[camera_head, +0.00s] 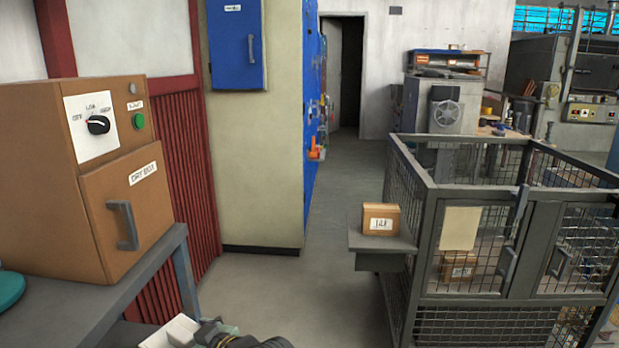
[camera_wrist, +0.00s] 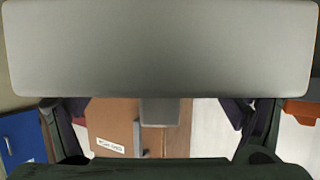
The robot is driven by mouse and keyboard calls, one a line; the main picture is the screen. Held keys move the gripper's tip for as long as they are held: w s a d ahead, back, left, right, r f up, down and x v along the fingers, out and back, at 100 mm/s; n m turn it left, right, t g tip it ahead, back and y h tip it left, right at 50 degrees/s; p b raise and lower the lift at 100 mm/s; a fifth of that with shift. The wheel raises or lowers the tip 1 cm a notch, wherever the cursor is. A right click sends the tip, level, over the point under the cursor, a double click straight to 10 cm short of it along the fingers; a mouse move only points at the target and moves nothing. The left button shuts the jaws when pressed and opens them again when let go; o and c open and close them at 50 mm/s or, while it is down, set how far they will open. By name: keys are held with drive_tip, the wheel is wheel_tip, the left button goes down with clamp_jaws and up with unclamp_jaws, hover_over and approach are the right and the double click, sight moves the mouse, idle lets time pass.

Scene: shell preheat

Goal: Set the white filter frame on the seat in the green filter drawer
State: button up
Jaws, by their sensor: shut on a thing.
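The white filter frame (camera_head: 172,333) shows at the bottom edge of the head view, cut off by the picture's edge. My gripper (camera_head: 212,333) is beside its right end and is shut on it. In the wrist view a broad, pale grey slab, which seems to be the frame (camera_wrist: 160,48), fills the upper part. A small grey tab below it lies between the dark fingers of my gripper (camera_wrist: 158,112). The contact itself is not clear. The green filter drawer and its seat are in neither view.
A brown dry box (camera_head: 150,215) with a dial stands on a grey bench (camera_head: 95,300) at left. A wire cage (camera_head: 430,240) stands at right, with a small carton (camera_head: 381,220) on its side shelf. Clear floor (camera_head: 300,280) lies between. A blue wall box (camera_head: 236,45) hangs behind.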

drive_tip(key=w+d+f+m+t+h, duration=0.2)
drive_tip(key=d+f+m+h, duration=0.2)
drive_tip(key=d+f, duration=0.4)
drive_tip(key=w+d+f+m+t+h, duration=0.2)
drive_tip(key=d+f, duration=0.7)
drive_tip(key=f, duration=0.6)
drive_tip(key=w+d+f+m+t+h, duration=0.2)
drive_tip(key=w+d+f+m+h, duration=0.2)
drive_tip(key=d+f, duration=0.4)
wheel_tip(320, 180, down, 3)
drive_tip(key=shift+d+f+m+t+h, duration=0.15)
drive_tip(key=shift+m+t+h, duration=0.25)
drive_tip(key=shift+m+h, duration=0.55)
drive_tip(key=shift+w, duration=0.1)
